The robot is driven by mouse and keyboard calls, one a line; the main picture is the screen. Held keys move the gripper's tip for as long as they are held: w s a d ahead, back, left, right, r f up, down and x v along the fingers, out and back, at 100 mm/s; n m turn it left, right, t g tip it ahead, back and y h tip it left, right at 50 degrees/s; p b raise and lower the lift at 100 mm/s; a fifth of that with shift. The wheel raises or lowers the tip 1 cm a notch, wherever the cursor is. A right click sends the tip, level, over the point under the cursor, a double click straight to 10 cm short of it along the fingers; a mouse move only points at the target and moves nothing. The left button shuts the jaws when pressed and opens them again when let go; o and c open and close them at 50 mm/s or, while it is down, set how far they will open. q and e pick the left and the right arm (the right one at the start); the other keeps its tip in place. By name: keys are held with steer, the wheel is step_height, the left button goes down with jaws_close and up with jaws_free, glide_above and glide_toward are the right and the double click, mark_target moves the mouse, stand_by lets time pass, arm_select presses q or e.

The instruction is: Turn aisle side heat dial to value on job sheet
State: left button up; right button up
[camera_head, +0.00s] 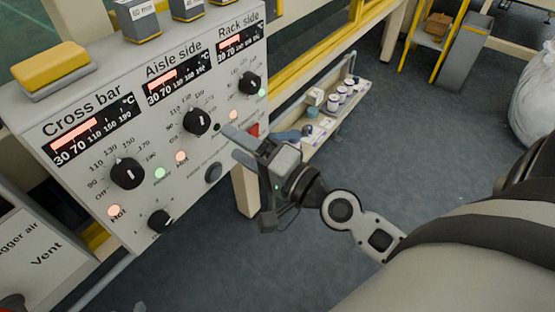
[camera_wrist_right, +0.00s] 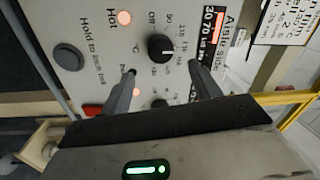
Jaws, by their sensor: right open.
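The aisle side heat dial (camera_head: 197,121) is a black round knob with a white mark, under the "Aisle side" display (camera_head: 179,80) on the grey control panel. In the right wrist view the dial (camera_wrist_right: 161,47) lies beyond the fingertips, between their lines, with no finger touching it. I cannot read its exact setting. My right gripper (camera_head: 236,144) is open and empty, in front of the panel, low and right of the dial. Its two fingers (camera_wrist_right: 166,78) point at the panel in the wrist view. A white printed sheet (camera_wrist_right: 285,22) shows there, its text mostly unreadable. My left gripper is out of view.
The cross bar dial (camera_head: 127,173) and rack side dial (camera_head: 250,83) flank the aisle dial. A red switch (camera_head: 253,131) and a dark push button (camera_head: 213,172) are close to my right gripper. A yellow block (camera_head: 50,64) sits on the panel's top. Open floor lies right.

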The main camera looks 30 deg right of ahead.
arm_select(q)
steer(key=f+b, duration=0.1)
steer(key=b, duration=0.3)
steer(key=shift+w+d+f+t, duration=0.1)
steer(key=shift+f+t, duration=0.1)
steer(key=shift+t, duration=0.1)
arm_select(e)
steer(key=v, duration=0.8)
steer(key=shift+s, duration=0.2)
arm_select(q)
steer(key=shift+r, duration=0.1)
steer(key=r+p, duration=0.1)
steer(key=p, duration=0.3)
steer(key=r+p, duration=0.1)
steer(key=p, duration=0.3)
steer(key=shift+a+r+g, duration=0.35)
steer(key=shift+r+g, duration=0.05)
arm_select(e)
steer(key=s+a+f+n+g+h, duration=0.1)
steer(key=a+f+n+g+h, duration=0.1)
steer(key=f+n, duration=0.4)
steer(key=a+f+n+g+h, duration=0.1)
steer(key=a+f+n+g, duration=0.3)
steer(key=f+n, duration=0.3)
steer(key=shift+s+f+g+h, duration=0.4)
steer(key=shift+f+g, duration=0.1)
